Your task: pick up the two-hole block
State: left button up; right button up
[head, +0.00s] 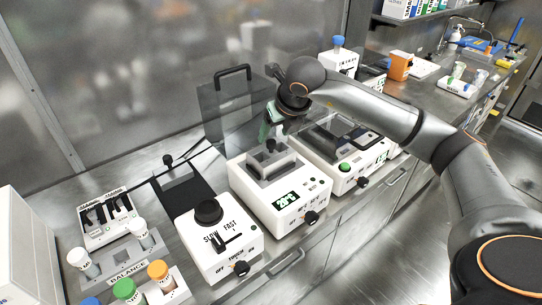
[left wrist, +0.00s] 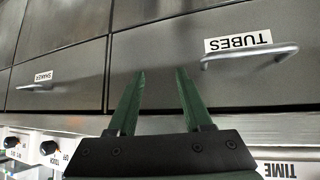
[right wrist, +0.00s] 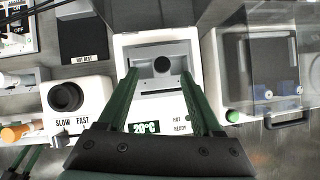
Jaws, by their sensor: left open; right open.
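A grey block (head: 268,162) sits in the top of the white heater (head: 285,205), whose display reads 20°C. In the right wrist view the grey block (right wrist: 178,78) shows one dark round feature between my fingers; I cannot make out two holes. My right gripper (head: 272,128) is open above the heater. In the right wrist view its fingers (right wrist: 160,80) stand to either side of the dark feature, with nothing between them. My left gripper (left wrist: 161,75) is open and empty, facing drawer fronts; it is not seen in the head view.
A shaker (head: 215,240) with a black knob stands left of the heater. Another white device (head: 345,150) with a dark top stands right. Capped tubes, including green (head: 125,289) and orange (head: 158,270), stand at front left.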

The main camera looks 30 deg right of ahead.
aim_at(271, 141)
jog(key=p+x, duration=0.1)
jog(key=x, duration=0.5)
jog(key=shift+d+f, duration=0.2)
jog(key=shift+f, duration=0.05)
jog(key=shift+c, duration=0.2)
grip_shut()
jog(key=shift+r, duration=0.1)
dwell(0.9)
jog(key=shift+w+r, duration=0.1)
